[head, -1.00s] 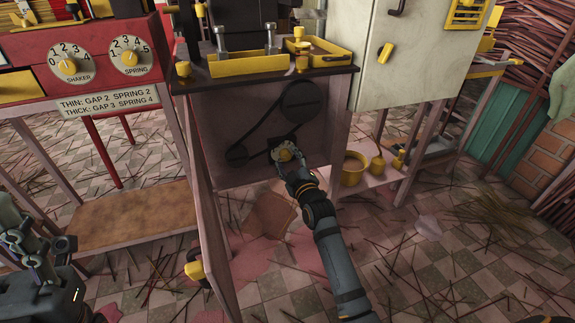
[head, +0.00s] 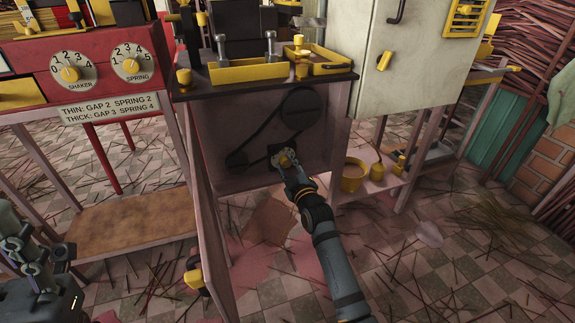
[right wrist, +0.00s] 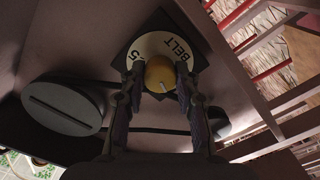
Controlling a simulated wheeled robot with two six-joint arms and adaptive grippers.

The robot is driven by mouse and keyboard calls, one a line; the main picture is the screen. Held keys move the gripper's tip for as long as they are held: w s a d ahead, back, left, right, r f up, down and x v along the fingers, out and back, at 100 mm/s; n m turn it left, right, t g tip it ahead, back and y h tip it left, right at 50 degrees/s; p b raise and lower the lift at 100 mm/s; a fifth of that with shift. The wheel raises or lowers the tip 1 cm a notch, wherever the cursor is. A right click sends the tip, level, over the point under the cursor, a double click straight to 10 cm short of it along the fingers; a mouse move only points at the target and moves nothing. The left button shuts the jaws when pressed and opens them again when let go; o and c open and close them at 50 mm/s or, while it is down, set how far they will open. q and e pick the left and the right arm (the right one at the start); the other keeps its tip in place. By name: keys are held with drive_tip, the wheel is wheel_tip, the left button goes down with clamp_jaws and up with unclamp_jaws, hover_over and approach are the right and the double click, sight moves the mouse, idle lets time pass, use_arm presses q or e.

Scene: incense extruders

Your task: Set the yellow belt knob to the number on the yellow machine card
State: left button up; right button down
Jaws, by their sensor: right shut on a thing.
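The yellow belt knob (right wrist: 160,74) sits on a pale round dial (right wrist: 152,44) lettered BELT. A 5 shows at the dial's edge; its other numbers are hidden or out of view. My right gripper (right wrist: 160,88) is shut on the knob, a finger on each side. In the head view the right gripper (head: 287,163) covers most of the dial, below the belt and pulleys. A light mark on the knob points toward the lower right in the wrist view. No yellow machine card is readable. My left gripper (head: 22,240) is at the left edge, its fingers unclear.
The open machine side holds a large pulley (head: 300,103) and a smaller one (head: 237,161). An open panel (head: 213,235) hangs left of my right arm. The red machine's label (head: 108,107) reads THIN: GAP 2, SPRING 2; THICK: GAP 3, SPRING 4. A yellow pot (head: 354,175) stands right.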

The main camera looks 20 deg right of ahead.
drive_tip(key=m+p, duration=0.1)
drive_tip(key=p, duration=0.1)
drive_tip(key=m+p, duration=0.1)
drive_tip(key=shift+r+p, duration=0.3)
drive_tip(key=shift+p, duration=0.05)
drive_tip(key=shift+f+m+p, duration=0.15)
drive_tip(key=shift+m+p, duration=0.7)
drive_tip(key=shift+m, duration=0.35)
drive_tip(key=shift+f+m+p, duration=0.1)
drive_tip(key=shift+m+p, duration=0.35)
drive_tip(key=shift+m, duration=0.65)
drive_tip(key=c, duration=1)
unclamp_jaws()
drive_tip(key=shift+o, duration=0.2)
drive_tip(key=s, duration=1.2)
drive_tip(key=shift+d, duration=0.2)
